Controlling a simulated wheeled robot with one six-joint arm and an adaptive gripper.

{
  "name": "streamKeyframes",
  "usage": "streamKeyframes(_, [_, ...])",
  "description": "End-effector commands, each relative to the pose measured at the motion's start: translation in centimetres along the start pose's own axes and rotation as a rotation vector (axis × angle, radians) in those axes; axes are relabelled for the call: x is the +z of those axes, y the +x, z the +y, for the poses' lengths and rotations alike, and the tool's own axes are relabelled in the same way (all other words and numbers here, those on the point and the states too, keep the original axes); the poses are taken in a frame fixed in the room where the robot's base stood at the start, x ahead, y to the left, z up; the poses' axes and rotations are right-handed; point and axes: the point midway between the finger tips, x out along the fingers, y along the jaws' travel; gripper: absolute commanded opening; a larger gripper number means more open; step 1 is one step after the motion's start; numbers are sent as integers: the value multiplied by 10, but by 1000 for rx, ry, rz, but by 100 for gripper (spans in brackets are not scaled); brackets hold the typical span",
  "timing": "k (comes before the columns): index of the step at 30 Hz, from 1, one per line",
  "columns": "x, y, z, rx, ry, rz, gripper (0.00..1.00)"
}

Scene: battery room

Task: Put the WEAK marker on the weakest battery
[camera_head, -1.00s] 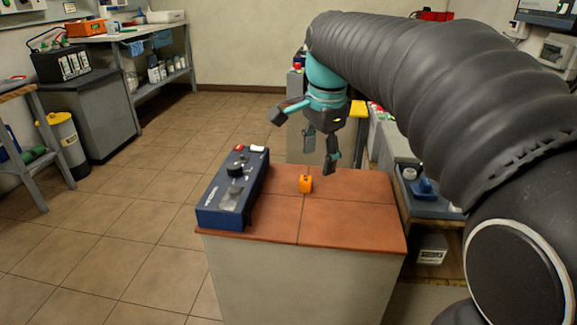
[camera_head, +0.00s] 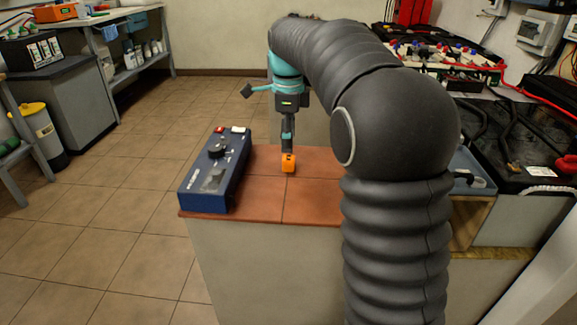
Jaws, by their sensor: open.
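A small orange block (camera_head: 288,164), which may be the marker, stands on the red-brown top of a cabinet (camera_head: 262,205); I cannot read any lettering on it. My gripper (camera_head: 288,148) is open and points down, just above or behind the block in this view. One finger shows close to the block; I cannot tell whether they touch. Batteries (camera_head: 445,55) with red and blue caps and cables stand on the bench at the back right. Part of that bench is hidden behind my arm. Nothing in view shows which battery is weakest.
A blue tester box (camera_head: 214,172) with a black knob lies left of the block on the same cabinet top. A dark battery with thick cables (camera_head: 525,150) is at the right. The tiled floor (camera_head: 110,225) at the left is clear.

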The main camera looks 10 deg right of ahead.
Motion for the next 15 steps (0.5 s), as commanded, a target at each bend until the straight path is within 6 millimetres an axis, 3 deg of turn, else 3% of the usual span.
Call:
streamKeyframes(8, [0, 20, 0, 0, -1, 0, 62])
streamKeyframes(15, [-1, 53, -2, 1, -1, 0, 62])
